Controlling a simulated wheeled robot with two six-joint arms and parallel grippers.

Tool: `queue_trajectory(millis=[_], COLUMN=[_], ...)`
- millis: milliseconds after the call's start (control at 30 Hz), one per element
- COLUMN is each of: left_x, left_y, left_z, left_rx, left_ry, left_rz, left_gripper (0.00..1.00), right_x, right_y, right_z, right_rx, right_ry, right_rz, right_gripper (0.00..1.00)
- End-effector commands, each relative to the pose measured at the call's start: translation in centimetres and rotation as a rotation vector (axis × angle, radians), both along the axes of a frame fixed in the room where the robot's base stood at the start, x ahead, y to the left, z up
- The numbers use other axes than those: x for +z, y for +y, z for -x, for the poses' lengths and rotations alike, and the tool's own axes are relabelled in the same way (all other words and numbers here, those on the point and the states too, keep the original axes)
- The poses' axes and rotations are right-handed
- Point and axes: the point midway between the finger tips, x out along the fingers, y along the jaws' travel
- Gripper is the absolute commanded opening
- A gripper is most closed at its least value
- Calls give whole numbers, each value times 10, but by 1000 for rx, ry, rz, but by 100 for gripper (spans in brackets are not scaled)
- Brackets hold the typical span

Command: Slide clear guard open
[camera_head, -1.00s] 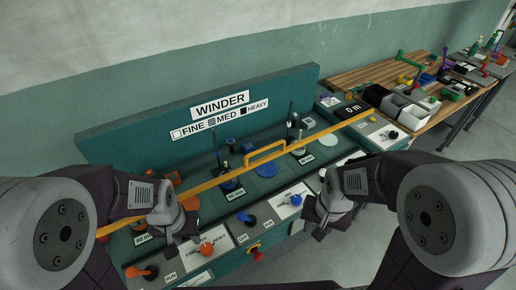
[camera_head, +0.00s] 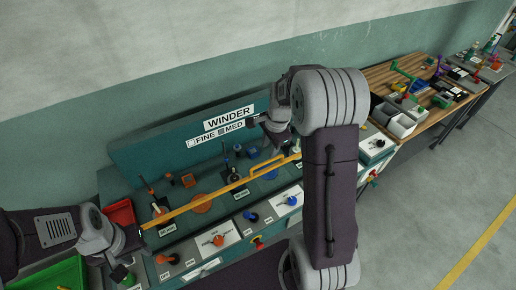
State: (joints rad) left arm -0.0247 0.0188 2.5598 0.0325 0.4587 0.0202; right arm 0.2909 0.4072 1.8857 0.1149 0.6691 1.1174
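The clear guard shows as a long yellow bar (camera_head: 205,199) across the front of the WINDER bench, with a raised yellow handle (camera_head: 267,161) on it. Its clear panel is hard to make out. My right gripper (camera_head: 268,128) is over the back of the bench, above and behind the handle and apparently apart from it. Its fingers are small and partly hidden by my own wrist. My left gripper (camera_head: 128,252) is low at the left, near the bar's left end. Whether its fingers are open or shut is unclear. My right arm hides the bar's right end.
The WINDER back panel (camera_head: 190,140) stands behind. Orange and blue knobs (camera_head: 218,240) line the bench front. A red tray (camera_head: 120,213) and a green tray (camera_head: 58,277) lie at the left. A wooden table (camera_head: 400,72) with bins is at the right.

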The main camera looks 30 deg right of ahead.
Motion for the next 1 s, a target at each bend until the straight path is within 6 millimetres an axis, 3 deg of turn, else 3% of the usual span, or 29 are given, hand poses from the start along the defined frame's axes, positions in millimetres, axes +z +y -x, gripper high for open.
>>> queue_trajectory(millis=[233, 633, 967, 1000], left_x=[4, 21, 21, 21], left_y=[0, 0, 0, 0], left_z=[0, 0, 0, 0], left_rx=[0, 0, 0, 0], left_ry=[1, 1, 1, 0], left_rz=[0, 0, 0, 0], left_gripper=[36, 36, 36, 36], right_x=[-7, -79, -88, -88], right_y=[-2, 0, 0, 0], right_z=[0, -15, -17, -17], right_rx=[-4, -2, -2, -2], right_ry=[3, 2, -1, -1], right_rz=[-1, 0, 1, 1], right_gripper=[34, 34, 34, 28])
